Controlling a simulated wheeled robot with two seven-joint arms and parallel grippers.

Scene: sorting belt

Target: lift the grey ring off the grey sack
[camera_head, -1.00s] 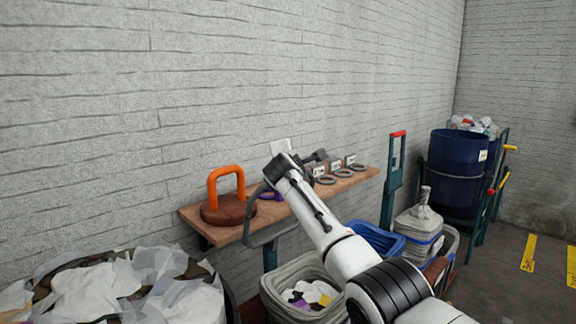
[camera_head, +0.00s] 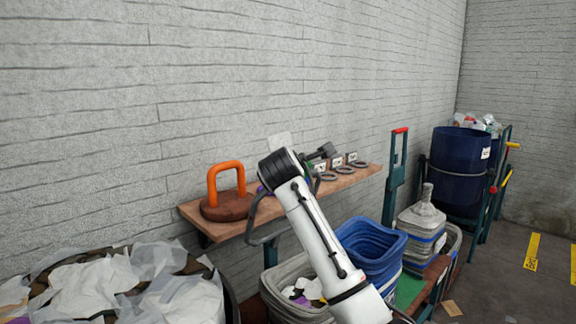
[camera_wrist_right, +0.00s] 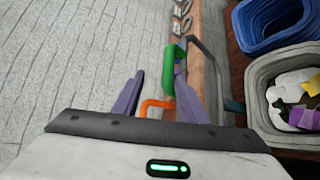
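The grey sack (camera_head: 421,220) stands in the right part of the head view, with a narrow upright neck. I cannot make out a separate grey ring on its neck. Several flat grey rings (camera_head: 344,169) lie in a row on the wooden shelf, in front of small labels. My right arm reaches up from the bottom of the head view, its wrist in front of the shelf, hiding part of it. In the right wrist view my right gripper (camera_wrist_right: 158,98) is open, its two purple-grey fingers apart. A green handle (camera_wrist_right: 171,68) shows beyond them. My left gripper is not in view.
An orange handle on a brown disc (camera_head: 226,206) sits on the shelf's left end (camera_head: 187,208). A blue crate (camera_head: 372,240) and a grey bin (camera_head: 268,281) stand below it. A teal post (camera_head: 396,178) rises before the wall. Floor at right is mostly clear.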

